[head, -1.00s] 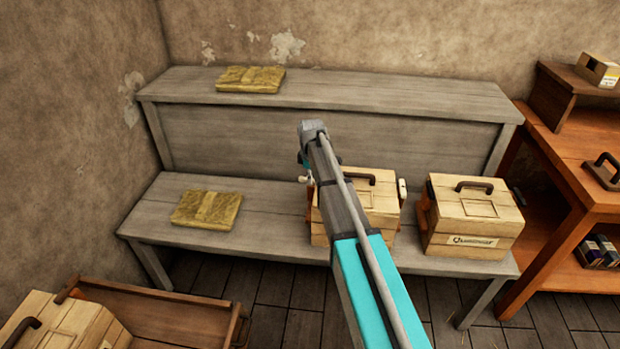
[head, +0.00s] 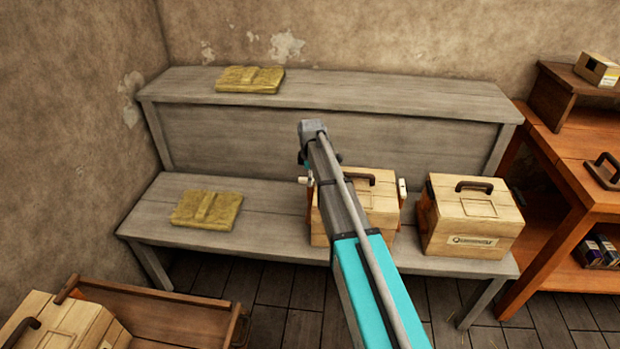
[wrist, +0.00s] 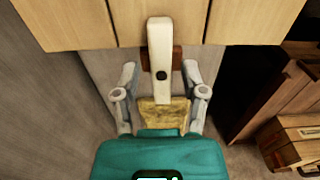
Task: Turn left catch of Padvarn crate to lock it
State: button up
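The middle crate (head: 378,200) is pale wood with a dark handle and stands on the lower bench level. My arm covers part of its front, so I cannot read a label there. In the wrist view the crate's side (wrist: 80,22) fills the top, and its left catch (wrist: 160,45) is a white bar with a dark pivot over a brown plate. The bar points along the picture's vertical and overlaps the crate's edge. My gripper (wrist: 161,72) is open, one finger on each side of the catch's lower end, with visible gaps. A right catch (head: 402,188) shows in the head view.
A second crate (head: 472,220) stands close to the right. Straw-coloured pads lie on the lower bench (head: 207,210) and the upper shelf (head: 250,79). A crate (head: 70,325) and a wooden tray (head: 160,312) are at bottom left. An orange-brown table (head: 570,150) stands right.

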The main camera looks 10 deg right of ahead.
jog(key=shift+m, duration=0.4)
